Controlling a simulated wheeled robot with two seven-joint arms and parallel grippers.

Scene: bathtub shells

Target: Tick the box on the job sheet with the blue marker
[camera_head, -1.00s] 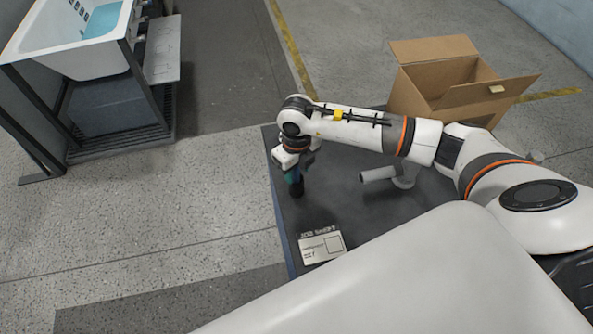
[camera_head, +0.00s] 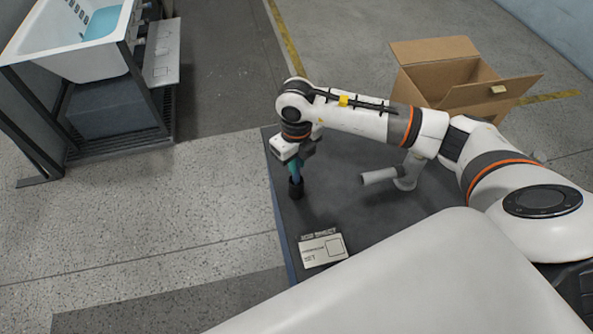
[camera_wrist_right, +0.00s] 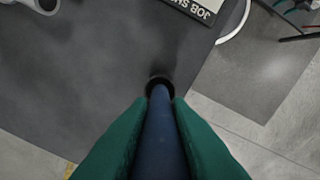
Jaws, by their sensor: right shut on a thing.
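My right gripper (camera_head: 295,168) is over the left part of the dark table, shut on the blue marker. In the right wrist view the blue marker (camera_wrist_right: 160,135) runs between the green fingers, pointing down. Its far end meets a black cup (camera_wrist_right: 159,84), which also shows below the fingers in the head view (camera_head: 296,189). I cannot tell how deep the marker sits in the cup. The job sheet (camera_head: 312,258) lies at the table's near left edge, with an empty square box (camera_head: 334,247) on its right side. Part of the sheet shows in the wrist view (camera_wrist_right: 192,6). My left gripper is not in view.
An open cardboard box (camera_head: 440,85) is at the back right. A white bathtub (camera_head: 75,45) on a frame stands far left. The table between cup and sheet is clear.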

